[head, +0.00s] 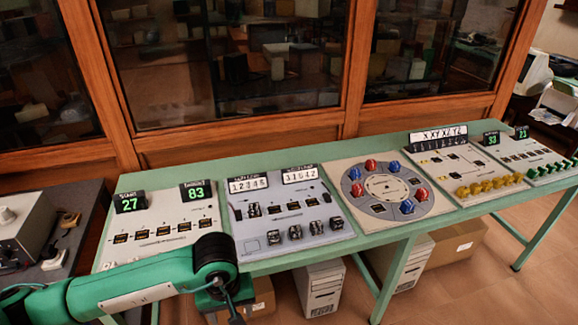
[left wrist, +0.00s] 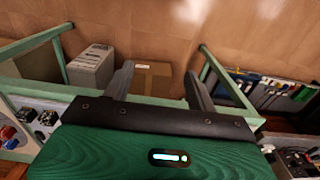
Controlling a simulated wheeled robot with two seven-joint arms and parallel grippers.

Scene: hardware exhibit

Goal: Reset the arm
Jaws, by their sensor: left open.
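My left arm, green with a black joint, comes in from the lower left in the head view, in front of the table. My left gripper (head: 232,302) hangs low at the table's front edge, partly hidden by the arm. In the left wrist view my left gripper (left wrist: 159,70) has its two dark fingers apart, with nothing between them. Beyond the fingers are the floor and a cardboard box. My right gripper is in neither view.
A long green table (head: 268,266) carries several exhibit panels, including a round dial panel (head: 387,187). Glass-fronted wooden cabinets (head: 225,60) stand behind. A computer tower (head: 323,288) and a cardboard box (head: 457,250) sit below. Grey equipment (head: 27,235) stands at left.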

